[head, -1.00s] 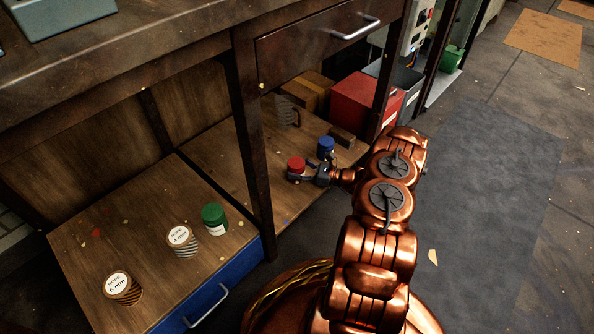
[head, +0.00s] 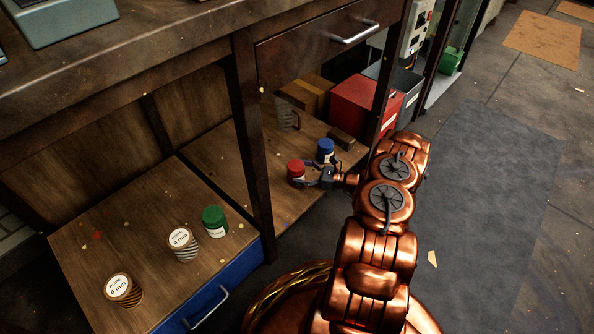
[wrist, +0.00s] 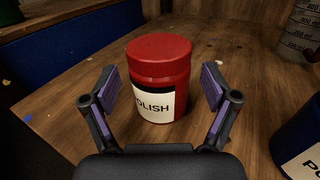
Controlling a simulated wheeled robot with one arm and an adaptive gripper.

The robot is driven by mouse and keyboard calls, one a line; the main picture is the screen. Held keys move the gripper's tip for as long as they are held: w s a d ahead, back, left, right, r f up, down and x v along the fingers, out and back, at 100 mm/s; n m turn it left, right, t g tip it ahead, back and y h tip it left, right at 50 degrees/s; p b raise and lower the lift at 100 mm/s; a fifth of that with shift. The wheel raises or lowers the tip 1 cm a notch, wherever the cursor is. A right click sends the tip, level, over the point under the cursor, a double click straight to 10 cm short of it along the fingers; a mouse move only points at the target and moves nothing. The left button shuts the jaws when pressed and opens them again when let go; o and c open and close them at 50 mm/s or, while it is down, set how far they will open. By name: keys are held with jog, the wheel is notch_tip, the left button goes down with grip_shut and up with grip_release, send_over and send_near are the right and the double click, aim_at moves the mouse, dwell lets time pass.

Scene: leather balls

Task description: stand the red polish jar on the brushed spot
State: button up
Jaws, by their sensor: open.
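The red polish jar (head: 296,172) stands upright on the right-hand wooden shelf under the bench. In the wrist view the red polish jar (wrist: 160,75) has a red lid and a white label reading "POLISH". My gripper (head: 308,173) is beside the jar, and in the wrist view my gripper (wrist: 163,88) is open with a purple-padded finger on each side. The jar's near part lies between or just beyond the fingertips, with gaps on both sides. I cannot make out the brushed spot.
A blue jar (head: 325,150) stands close behind my gripper. A clear measuring jug (head: 288,118), a dark block (head: 341,138) and a red box (head: 366,104) are further back. The left shelf holds a green jar (head: 214,220) and two rope spools (head: 183,243). A table post (head: 252,150) stands between.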

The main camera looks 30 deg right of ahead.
jog(key=p+v, duration=0.3)
jog(key=v, duration=0.7)
jog(key=shift+s+d, duration=0.15)
jog(key=shift+d, duration=0.05)
